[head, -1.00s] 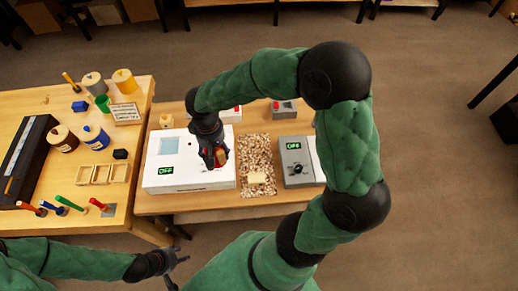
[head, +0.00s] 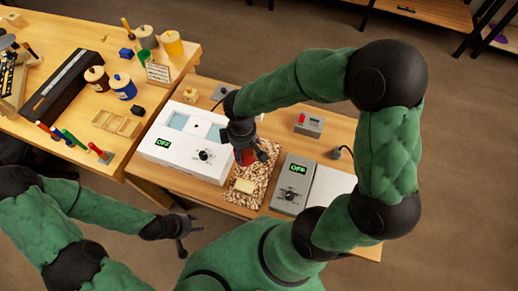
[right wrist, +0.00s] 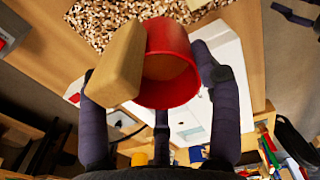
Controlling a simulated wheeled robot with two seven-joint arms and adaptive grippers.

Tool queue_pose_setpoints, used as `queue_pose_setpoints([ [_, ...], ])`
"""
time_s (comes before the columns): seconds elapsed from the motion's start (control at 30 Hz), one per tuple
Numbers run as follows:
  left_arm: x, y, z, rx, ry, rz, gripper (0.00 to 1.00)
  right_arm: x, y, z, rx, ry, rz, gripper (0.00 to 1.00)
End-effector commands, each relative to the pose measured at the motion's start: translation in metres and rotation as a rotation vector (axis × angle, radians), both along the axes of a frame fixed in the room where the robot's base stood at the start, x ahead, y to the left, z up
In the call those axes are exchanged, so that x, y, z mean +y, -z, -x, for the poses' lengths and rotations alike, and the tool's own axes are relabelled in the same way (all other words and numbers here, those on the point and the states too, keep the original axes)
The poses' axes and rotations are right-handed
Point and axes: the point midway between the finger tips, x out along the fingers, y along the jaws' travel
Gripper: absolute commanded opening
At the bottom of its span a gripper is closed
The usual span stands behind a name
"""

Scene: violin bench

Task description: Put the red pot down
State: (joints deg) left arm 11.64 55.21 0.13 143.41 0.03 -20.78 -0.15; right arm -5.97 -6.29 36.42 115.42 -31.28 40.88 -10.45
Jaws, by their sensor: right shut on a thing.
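The red pot (head: 246,157) is in my right gripper (head: 252,156), above the back part of the speckled mat (head: 268,160) beside the white box. In the right wrist view the red pot (right wrist: 172,65) sits between the dark fingers of the gripper (right wrist: 160,80), its open mouth toward the camera. A tan wooden-looking piece (right wrist: 117,62) lies against the pot's left side, between it and the left finger. I cannot tell whether the pot touches the mat. My left gripper (head: 189,234) is open and empty, low in front of the bench.
The white box (head: 185,150) with an OFF display stands left of the mat. A grey box (head: 292,185) with a display stands right. A pale block (head: 246,186) lies on the mat's near part. A small grey box with a red button (head: 309,124) stands behind.

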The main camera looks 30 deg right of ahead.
Motion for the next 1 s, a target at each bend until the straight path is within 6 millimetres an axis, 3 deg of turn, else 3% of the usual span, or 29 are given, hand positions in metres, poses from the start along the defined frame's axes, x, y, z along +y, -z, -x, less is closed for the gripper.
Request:
queue_pose_setpoints([
  [0.13,0.000,0.007,0.000,0.000,0.000,0.000,0.40,-0.030,0.016,-0.014,0.002,0.008,0.001,0.29],
  [0.4,0.000,0.019,0.000,0.001,0.000,0.000,0.40,-0.060,0.057,-0.029,0.002,0.003,0.001,0.29],
  [0.67,0.000,0.021,0.000,0.001,0.001,0.000,0.40,-0.069,0.068,-0.035,0.000,0.003,0.000,0.29],
  [1.0,0.000,0.036,0.001,0.001,0.001,0.000,0.40,-0.074,0.106,-0.037,0.001,0.001,0.001,0.29],
])
